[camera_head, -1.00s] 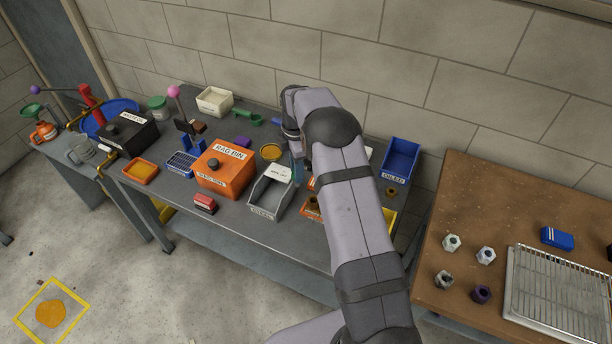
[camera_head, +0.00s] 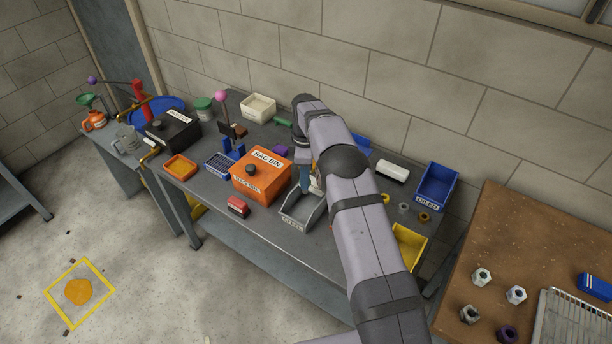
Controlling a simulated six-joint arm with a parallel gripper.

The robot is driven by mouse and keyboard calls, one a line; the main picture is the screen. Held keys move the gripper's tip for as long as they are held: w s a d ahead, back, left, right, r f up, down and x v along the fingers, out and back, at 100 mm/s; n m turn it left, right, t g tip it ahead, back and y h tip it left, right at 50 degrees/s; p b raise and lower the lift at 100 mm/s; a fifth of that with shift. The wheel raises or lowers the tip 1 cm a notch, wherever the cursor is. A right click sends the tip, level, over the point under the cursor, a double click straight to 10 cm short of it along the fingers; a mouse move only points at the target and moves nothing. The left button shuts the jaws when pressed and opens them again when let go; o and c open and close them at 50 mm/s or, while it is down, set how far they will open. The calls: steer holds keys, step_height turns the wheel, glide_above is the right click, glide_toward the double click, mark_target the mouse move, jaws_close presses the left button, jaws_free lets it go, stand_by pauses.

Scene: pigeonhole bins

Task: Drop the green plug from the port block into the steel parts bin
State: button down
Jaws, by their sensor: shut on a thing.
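The steel parts bin (camera_head: 293,214) is a grey, open-topped bin with a front label, on the grey workbench just right of the orange rag bin. My gripper (camera_head: 306,186) is at the back part of this bin, seen from behind my arm. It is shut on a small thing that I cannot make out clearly. It looks to be above the bin's rear, but its height is hard to tell. I cannot see the green plug plainly. I cannot pick out the port block; my arm covers part of the bench.
The orange rag bin (camera_head: 262,176) stands close on the left. A blue bin (camera_head: 437,187) and a yellow bin (camera_head: 409,246) are right of my arm. A small red box (camera_head: 238,206) sits near the front edge.

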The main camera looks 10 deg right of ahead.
steer(key=shift+f+b, duration=1.3)
steer(key=shift+f, duration=1.25)
steer(key=c, duration=1.4)
jaws_free()
steer(key=shift+r, duration=0.15)
steer(key=shift+r+p, duration=2.4)
steer(key=shift+r, duration=1.5)
